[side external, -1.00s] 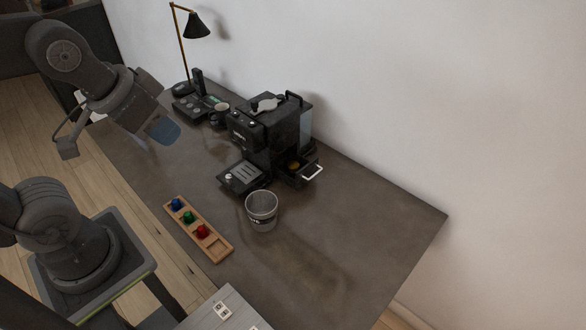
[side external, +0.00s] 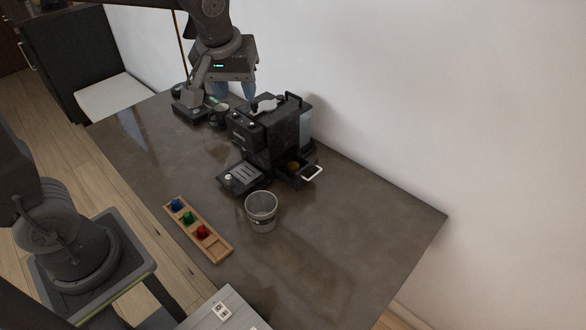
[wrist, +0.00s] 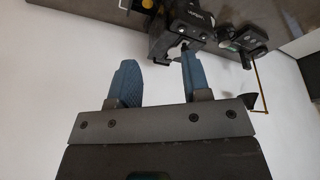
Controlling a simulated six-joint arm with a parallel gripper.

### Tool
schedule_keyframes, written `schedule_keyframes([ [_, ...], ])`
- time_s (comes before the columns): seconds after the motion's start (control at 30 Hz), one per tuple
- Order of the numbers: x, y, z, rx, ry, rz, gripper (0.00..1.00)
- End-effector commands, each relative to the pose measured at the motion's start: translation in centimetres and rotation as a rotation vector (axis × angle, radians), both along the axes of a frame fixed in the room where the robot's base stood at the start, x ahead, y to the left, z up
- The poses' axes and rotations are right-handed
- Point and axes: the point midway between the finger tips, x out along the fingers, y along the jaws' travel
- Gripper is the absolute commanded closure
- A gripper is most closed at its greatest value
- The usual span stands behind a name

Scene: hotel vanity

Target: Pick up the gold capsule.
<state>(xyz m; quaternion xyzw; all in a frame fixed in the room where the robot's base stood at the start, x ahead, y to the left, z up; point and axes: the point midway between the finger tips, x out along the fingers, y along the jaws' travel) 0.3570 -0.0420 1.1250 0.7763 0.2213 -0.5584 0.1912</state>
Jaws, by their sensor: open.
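The gold capsule (side external: 293,166) sits in the open drawer (side external: 303,177) at the side of the black coffee machine (side external: 275,128). A small yellow-gold patch at the top edge of the wrist view (wrist: 147,4) appears to be the capsule. My gripper (side external: 234,91) is open and empty, with blue fingers pointing down. It is above the back of the counter, behind and left of the machine, well apart from the capsule. Both fingers (wrist: 158,63) show spread in the wrist view.
A wooden tray (side external: 221,252) with blue, green and red capsules lies at the front left. A dark cup (side external: 219,116) and a small black device (side external: 188,113) stand at the back. The right counter is clear.

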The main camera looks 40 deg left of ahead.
Motion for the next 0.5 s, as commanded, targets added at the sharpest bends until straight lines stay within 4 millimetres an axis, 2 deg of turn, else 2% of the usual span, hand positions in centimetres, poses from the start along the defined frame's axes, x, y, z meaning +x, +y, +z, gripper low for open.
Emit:
schedule_keyframes([
  [0.03,2.1,-0.1,-1.1,0.000,0.023,0.062,0.56],
  [0.2,8.0,-0.3,-4.9,0.009,0.051,0.291,0.56],
  [0.37,12.8,-0.7,-10.1,0.032,0.058,0.506,0.56],
  [0.5,16.1,-0.9,-15.4,0.061,0.046,0.684,0.56],
])
